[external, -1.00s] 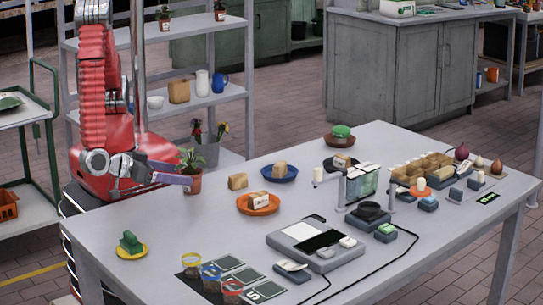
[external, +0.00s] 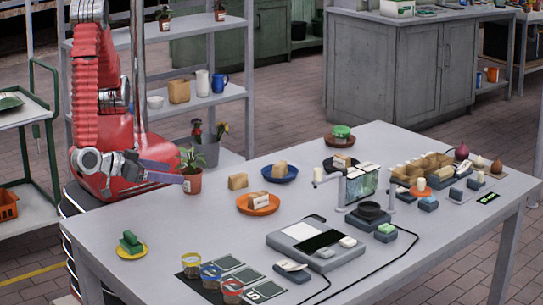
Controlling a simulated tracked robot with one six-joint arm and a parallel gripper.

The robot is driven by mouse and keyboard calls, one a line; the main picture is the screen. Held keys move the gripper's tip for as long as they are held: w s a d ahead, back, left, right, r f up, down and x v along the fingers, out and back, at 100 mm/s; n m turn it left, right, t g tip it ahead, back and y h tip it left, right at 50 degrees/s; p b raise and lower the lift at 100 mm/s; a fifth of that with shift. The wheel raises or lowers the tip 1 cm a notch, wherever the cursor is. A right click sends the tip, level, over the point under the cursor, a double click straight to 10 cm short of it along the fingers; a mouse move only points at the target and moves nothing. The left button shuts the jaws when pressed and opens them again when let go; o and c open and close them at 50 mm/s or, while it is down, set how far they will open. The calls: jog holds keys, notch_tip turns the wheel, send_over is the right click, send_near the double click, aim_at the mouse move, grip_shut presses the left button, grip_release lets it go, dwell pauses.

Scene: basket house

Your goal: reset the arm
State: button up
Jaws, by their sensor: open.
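My red arm stands behind the left end of the grey table (external: 200,228). My gripper (external: 170,172) is at the table's left back edge, beside a small potted plant (external: 191,179) in a terracotta pot. The gripper is open and nothing shows between its jaws. Whether a finger touches the pot cannot be told from this angle.
On the table are a yellow plate (external: 131,250) with a green block, an orange plate (external: 258,204) and a blue plate (external: 279,174) with tan blocks, several ringed jars (external: 211,275), and a flat device (external: 315,243). A shelf (external: 207,100) stands behind.

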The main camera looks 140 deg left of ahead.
jog(key=shift+w, duration=0.1)
jog(key=w+d+r+m+t+h, duration=0.1)
jog(key=w+d+r+t+h, duration=0.2)
jog(key=w, duration=0.4)
jog(key=w+d+r+m+t+h, duration=0.2)
jog(key=w+r+t+h, duration=0.15)
jog(key=w, duration=0.25)
jog(key=w+d+r+m+t+h, duration=0.25)
jog(key=d+r+m+h, duration=0.3)
jog(key=r+h, duration=0.4)
jog(key=s+r+m+g+h, duration=0.1)
jog(key=s+r+m+g, duration=0.1)
jog(key=s+r+m, duration=0.6)
jog(key=s+a+f+g+y, duration=0.3)
jog(key=s+a, duration=0.9)
jog(key=s, duration=0.4)
jog(key=shift+s+f+g, duration=0.15)
jog(key=shift+s+g, duration=0.15)
jog(key=shift+g, duration=0.1)
jog(key=shift+n, duration=0.25)
